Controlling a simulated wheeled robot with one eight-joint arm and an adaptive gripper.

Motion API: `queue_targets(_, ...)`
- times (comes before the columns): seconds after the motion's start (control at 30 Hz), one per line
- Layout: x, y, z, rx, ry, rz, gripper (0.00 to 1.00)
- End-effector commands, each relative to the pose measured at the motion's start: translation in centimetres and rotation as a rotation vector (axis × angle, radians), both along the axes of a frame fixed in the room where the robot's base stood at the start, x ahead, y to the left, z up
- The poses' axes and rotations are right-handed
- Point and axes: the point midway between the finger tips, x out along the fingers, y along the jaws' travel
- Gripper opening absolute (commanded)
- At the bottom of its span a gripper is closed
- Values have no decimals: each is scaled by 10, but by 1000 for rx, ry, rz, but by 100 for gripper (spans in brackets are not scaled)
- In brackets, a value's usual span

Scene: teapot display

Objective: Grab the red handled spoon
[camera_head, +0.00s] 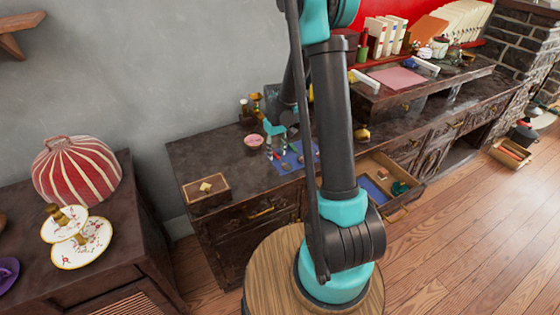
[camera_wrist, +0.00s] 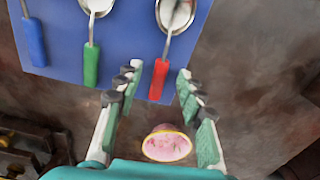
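The red-handled spoon (camera_wrist: 160,80) lies on a blue mat (camera_wrist: 128,45), its metal bowl at the top edge of the wrist view. My gripper (camera_wrist: 156,74) is open, with one finger on each side of the red handle's end in that view. I cannot tell whether the fingers are at the handle's height, and no contact shows. A green-handled spoon (camera_wrist: 91,64) and a blue-handled utensil (camera_wrist: 34,42) lie to its left on the mat. In the head view, my gripper (camera_head: 281,146) is over the desk by the blue mat (camera_head: 287,163), and the spoons are too small to tell apart.
A pink bowl (camera_wrist: 167,144) sits between the fingers' bases in the wrist view, and beside the mat in the head view (camera_head: 254,141). A small box (camera_head: 206,191) stands on the desk's left end. A drawer (camera_head: 408,196) is open at right.

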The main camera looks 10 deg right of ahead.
Motion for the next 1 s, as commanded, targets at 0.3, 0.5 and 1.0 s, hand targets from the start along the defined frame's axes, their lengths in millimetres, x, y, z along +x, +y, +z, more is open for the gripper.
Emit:
queue_targets(0.3, 0, 0, -6, 0, 0, 0, 39)
queue_targets(0.5, 0, 0, -6, 0, 0, 0, 15)
queue_targets(1.0, 0, 0, -3, 0, 0, 0, 0)
